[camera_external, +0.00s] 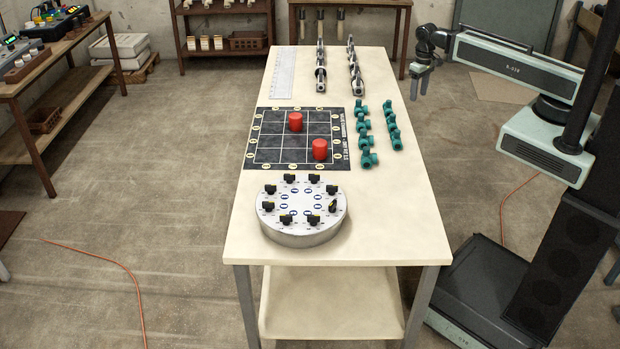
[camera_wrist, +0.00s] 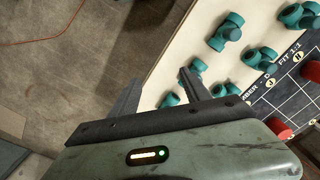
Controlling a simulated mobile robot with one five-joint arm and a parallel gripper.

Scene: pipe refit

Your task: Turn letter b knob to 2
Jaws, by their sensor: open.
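A round silver dial plate (camera_external: 303,232) with several black knobs around its rim stands at the near end of the table. Blue-ringed letter labels sit inside the ring of knobs, too small to read, so I cannot tell which knob is letter b. One knob (camera_external: 333,206) at the right looks turned differently from the others. My gripper (camera_external: 419,88) is to the right of the table, above the floor, apart from the dial plate. In the wrist view my gripper (camera_wrist: 160,90) has its two fingers spread with nothing between them. The dial plate is not in the wrist view.
A black grid mat (camera_external: 272,147) with two red cylinders (camera_external: 295,122) lies behind the dial plate. Teal pipe fittings (camera_external: 366,140) lie in two rows to its right and show in the wrist view (camera_wrist: 226,32). Metal fittings (camera_external: 321,68) stand farther back. The table's near right corner is clear.

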